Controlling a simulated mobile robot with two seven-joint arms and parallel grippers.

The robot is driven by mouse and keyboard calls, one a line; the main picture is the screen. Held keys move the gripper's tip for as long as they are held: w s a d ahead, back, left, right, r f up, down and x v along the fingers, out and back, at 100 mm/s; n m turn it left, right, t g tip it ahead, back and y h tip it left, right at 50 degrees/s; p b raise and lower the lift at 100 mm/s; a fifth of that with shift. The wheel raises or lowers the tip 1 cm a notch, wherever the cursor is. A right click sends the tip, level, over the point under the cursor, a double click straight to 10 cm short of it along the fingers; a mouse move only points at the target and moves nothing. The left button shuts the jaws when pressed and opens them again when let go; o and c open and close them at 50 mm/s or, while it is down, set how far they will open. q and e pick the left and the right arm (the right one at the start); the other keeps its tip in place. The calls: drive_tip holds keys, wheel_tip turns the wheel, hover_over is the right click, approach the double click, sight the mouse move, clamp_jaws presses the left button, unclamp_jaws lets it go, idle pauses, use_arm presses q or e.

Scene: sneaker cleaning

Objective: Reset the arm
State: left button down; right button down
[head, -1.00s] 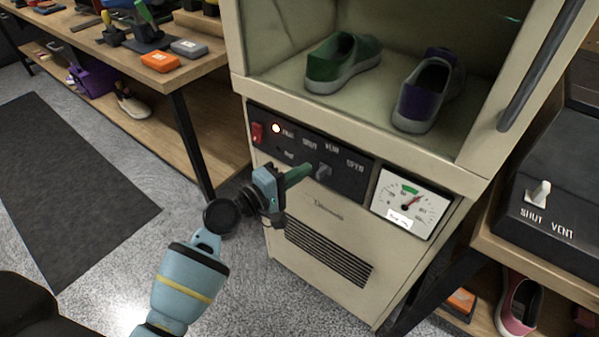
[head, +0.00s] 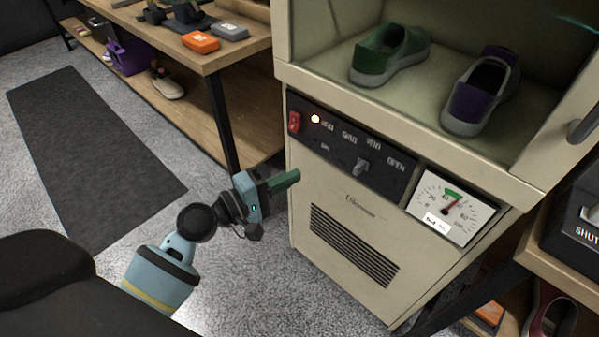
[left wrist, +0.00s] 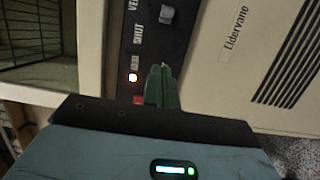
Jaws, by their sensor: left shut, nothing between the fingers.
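My left gripper (head: 286,182) is in front of the cream cabinet (head: 330,205), left of and below its black control panel (head: 350,150). Its green fingers are together and hold nothing. In the left wrist view the shut fingers (left wrist: 162,85) point toward the panel. The grey lever (head: 362,167) on the panel stands apart from the fingers, and it also shows in the left wrist view (left wrist: 166,13). The red switch (head: 294,122) is above the gripper, and an indicator lamp (head: 315,119) beside it glows. My right gripper is not in view.
A green shoe (head: 385,58) and a purple shoe (head: 475,100) stand inside the open cabinet. A gauge (head: 450,213) sits at the panel's right. A wooden workbench (head: 215,58) stands at the left. The floor between the dark mat (head: 90,150) and cabinet is clear.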

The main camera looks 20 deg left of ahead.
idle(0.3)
